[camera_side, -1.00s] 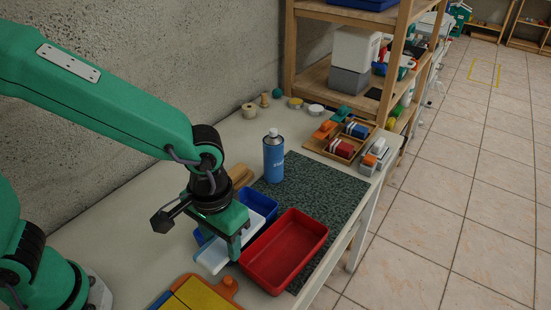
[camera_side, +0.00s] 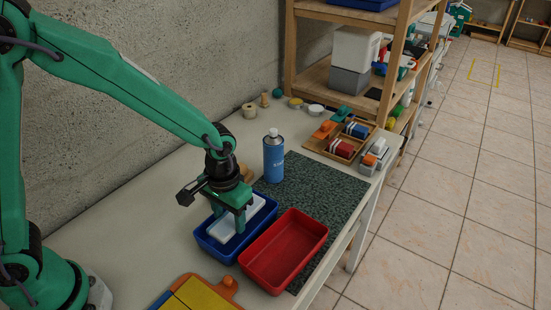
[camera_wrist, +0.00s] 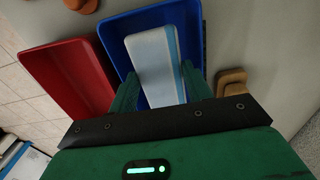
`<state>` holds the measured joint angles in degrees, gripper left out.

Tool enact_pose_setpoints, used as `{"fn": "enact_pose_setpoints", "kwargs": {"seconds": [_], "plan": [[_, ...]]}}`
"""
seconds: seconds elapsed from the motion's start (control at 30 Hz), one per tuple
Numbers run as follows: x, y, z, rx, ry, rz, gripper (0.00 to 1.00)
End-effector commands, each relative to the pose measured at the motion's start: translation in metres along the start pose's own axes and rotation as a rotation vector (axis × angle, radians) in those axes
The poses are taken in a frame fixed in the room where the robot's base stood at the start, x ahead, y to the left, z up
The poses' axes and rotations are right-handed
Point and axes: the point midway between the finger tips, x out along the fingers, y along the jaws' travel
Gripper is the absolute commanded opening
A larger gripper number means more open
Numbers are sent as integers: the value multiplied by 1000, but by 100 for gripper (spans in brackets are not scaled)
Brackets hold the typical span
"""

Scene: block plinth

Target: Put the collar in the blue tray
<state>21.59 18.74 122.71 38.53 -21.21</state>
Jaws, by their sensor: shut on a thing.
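The collar (camera_side: 226,229) is a long, flat white piece; its light blue stripe shows in the wrist view (camera_wrist: 150,62). My gripper (camera_side: 236,225) is shut on it, with one green finger on each side in the wrist view (camera_wrist: 160,92). The blue tray (camera_side: 207,244) stands left of the red tray in the side view. The collar lies lengthwise within the blue tray's outline, inside it or just above it; I cannot tell whether it touches the floor. The blue tray also shows in the wrist view (camera_wrist: 118,32), around the collar. My gripper hides part of the collar.
The red tray (camera_side: 283,250) is empty and close beside the blue one. A blue spray can (camera_side: 273,160) stands behind them by a dark speckled mat (camera_side: 325,190). An orange and yellow item (camera_side: 203,297) lies in front. A wooden piece (camera_wrist: 231,82) is near the tray.

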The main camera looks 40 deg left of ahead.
Motion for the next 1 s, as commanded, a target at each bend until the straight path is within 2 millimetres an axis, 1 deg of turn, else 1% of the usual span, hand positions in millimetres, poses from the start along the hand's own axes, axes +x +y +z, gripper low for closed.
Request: {"fn": "enact_pose_setpoints", "kwargs": {"seconds": [0.17, 0.4, 0.5, 0.97, 1.0], "plan": [[6, 0, 0, 0, -1, -1, 27], [31, 0, 1, -1, -3, -1, 27], [38, 0, 1, -1, -2, -1, 27], [43, 0, 1, -1, -1, 0, 27], [43, 0, 1, -1, -1, -1, 51]]}}
